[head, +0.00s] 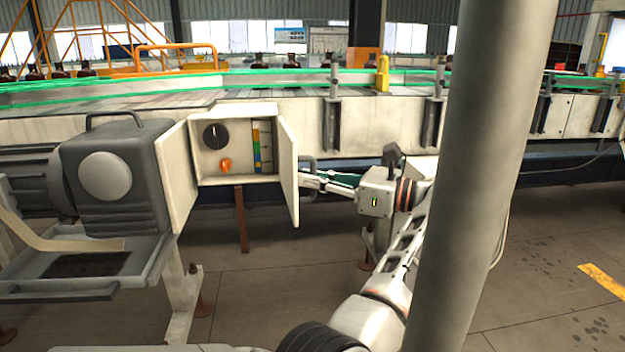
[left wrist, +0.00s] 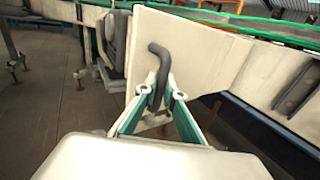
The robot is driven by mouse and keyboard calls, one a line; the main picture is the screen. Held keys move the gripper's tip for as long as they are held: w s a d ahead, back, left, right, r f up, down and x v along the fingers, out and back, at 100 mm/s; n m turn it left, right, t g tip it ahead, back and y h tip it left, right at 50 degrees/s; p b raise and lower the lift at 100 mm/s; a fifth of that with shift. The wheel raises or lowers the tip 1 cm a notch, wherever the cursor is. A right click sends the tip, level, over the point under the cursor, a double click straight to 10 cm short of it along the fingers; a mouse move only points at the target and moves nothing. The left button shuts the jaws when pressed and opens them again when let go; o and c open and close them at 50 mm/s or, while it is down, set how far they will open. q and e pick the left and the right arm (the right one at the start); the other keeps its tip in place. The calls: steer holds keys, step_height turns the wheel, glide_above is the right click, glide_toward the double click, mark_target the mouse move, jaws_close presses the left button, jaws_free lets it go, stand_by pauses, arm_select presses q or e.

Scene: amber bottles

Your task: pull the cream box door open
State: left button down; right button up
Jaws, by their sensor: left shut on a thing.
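The cream box (head: 238,181) stands in the head view with its front open. Its door (head: 288,172) on the right is swung well out toward me. A matching cream panel (head: 177,180) angles out on the left side. The door's outer face fills the middle of the left wrist view (left wrist: 190,50). A dark curved handle (left wrist: 158,60) sticks out from that face. My left gripper (head: 308,180) is on the outer side of the door, its fingers closed around the handle in the left wrist view (left wrist: 163,93). My right gripper is not in view.
Inside the box are a black dial (head: 215,136), an orange knob (head: 225,165) and a coloured strip (head: 257,151). A grey machine (head: 118,180) stands close on the left. A conveyor (head: 380,125) with amber bottles (head: 292,61) runs behind. A grey post (head: 475,180) blocks part of the view.

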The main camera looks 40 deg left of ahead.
arm_select(q)
steer(key=shift+d, duration=0.1)
steer(key=c, duration=2.4)
jaws_free()
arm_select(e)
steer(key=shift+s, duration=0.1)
arm_select(q)
steer(key=shift+r, duration=0.1)
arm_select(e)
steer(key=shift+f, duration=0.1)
